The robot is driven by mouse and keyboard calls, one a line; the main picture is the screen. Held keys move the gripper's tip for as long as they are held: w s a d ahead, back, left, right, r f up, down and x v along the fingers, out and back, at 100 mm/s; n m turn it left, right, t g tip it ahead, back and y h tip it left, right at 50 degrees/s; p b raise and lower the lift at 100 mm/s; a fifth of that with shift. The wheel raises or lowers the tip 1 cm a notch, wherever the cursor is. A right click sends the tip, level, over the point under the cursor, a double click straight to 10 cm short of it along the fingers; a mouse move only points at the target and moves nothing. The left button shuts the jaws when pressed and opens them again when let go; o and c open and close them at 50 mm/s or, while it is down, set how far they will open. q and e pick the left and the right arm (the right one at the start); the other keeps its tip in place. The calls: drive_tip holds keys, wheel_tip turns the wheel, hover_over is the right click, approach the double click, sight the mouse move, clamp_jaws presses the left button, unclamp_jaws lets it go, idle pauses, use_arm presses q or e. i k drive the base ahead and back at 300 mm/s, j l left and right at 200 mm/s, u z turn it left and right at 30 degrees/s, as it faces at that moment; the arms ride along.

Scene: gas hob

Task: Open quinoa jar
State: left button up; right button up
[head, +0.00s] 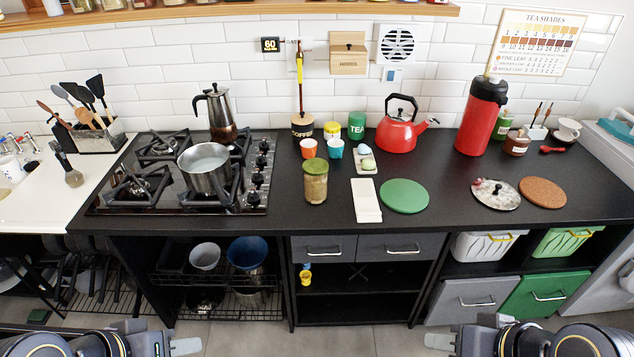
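A glass jar with a green lid (315,183) stands upright on the black counter, right of the hob. Its contents look beige, and its lid is on. It is likely the quinoa jar, but I cannot read a label. My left gripper (186,346) is at the bottom edge of the head view, low in front of the counter and well away from the jar. My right gripper (440,342) is also at the bottom edge, further right, away from the jar. Neither appears to touch anything, and I cannot tell whether their fingers are open.
A white tray (366,201) and a green round mat (404,196) lie right of the jar. Orange (308,148) and blue (335,149) cups stand behind it. A steel pot (205,168) sits on the gas hob at left. The counter strip between hob and jar is clear.

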sight(316, 188)
drive_tip(key=i+l+u, duration=0.15)
drive_tip(key=u, duration=0.2)
drive_tip(key=i+l+u, duration=0.1)
drive_tip(key=l+u, duration=0.25)
drive_tip(key=i+l+u, duration=0.1)
drive_tip(key=l+u, duration=0.25)
drive_tip(key=i+l, duration=0.1)
drive_tip(key=l, duration=0.35)
drive_tip(key=i+l+u, duration=0.1)
drive_tip(key=l, duration=0.8)
drive_tip(key=i+u, duration=0.05)
